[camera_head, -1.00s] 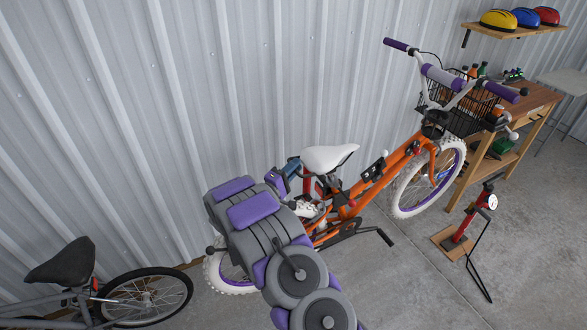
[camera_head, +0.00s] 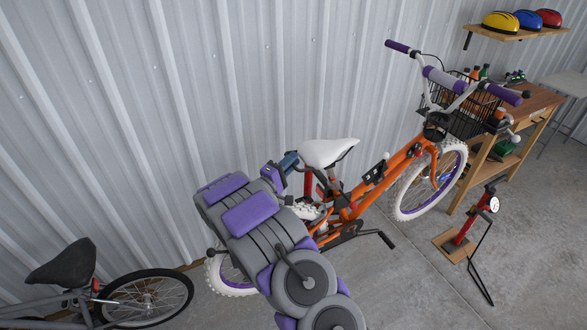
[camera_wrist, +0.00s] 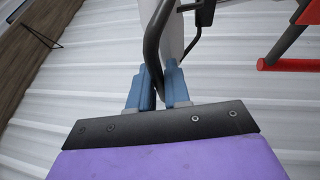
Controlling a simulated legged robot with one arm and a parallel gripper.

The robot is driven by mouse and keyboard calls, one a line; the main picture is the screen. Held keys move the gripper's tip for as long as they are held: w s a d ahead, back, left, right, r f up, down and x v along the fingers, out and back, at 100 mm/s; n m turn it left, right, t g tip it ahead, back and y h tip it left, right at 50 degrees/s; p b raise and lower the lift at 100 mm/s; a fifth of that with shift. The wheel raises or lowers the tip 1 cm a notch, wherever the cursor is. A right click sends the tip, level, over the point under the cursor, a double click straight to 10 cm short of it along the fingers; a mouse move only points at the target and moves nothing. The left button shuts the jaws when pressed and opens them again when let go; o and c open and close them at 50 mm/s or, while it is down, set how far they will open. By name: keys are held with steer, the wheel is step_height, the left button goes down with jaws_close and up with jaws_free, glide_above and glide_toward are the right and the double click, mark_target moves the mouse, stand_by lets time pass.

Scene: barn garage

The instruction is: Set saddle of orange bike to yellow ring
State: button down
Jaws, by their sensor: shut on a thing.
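The orange bike (camera_head: 395,163) stands along the metal wall, with white tyres and purple grips. Its white saddle (camera_head: 328,151) sits above the rear of the frame. My gripper (camera_head: 291,160) is at the saddle's left rear. In the wrist view its blue fingers (camera_wrist: 159,90) are shut on a dark curved bar under the saddle's white body (camera_wrist: 172,38). A red upright part (camera_head: 308,183) shows below the saddle. I cannot make out a yellow ring; the seat post is largely hidden by the saddle and my arm.
A grey bike with a black saddle (camera_head: 62,265) stands at lower left. A red floor pump (camera_head: 465,230) stands on the right. A wooden workbench (camera_head: 530,104) and a helmet shelf (camera_head: 515,35) are at the back right. The floor at front right is clear.

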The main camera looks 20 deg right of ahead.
steer(key=shift+w+a+r, duration=0.1)
steer(key=shift+r, duration=0.2)
steer(key=c, duration=1.2)
jaws_free()
steer(key=shift+f, duration=0.1)
steer(key=shift+o, duration=0.2)
steer(key=p+v, duration=0.1)
steer(key=v, duration=1.6)
steer(key=shift+a+f, duration=0.2)
steer(key=shift+a, duration=0.05)
steer(key=shift+d+r, duration=0.1)
steer(key=s+d+r+m+g+y, duration=0.2)
steer(key=s+d+r+g, duration=0.2)
steer(key=s, duration=0.3)
steer(key=s+d+r+m+g+y, duration=0.1)
steer(key=s+d+r+m+g, duration=0.1)
steer(key=s+d+r+g, duration=0.45)
steer(key=s+d+r+m+g+y, duration=0.1)
steer(key=s+d+m+g+y, duration=0.15)
steer(key=s, duration=0.65)
steer(key=s+a+y, duration=0.3)
steer(key=s+y, duration=0.2)
steer(key=s, duration=0.6)
steer(key=s+a+t+y, duration=0.2)
steer(key=s+a+y, duration=0.5)
steer(key=s+a, duration=0.3)
steer(key=shift+a+f+n+t+y+b, duration=0.2)
steer(key=shift+a+n+t+y+b, duration=0.2)
steer(key=shift+a, duration=0.7)
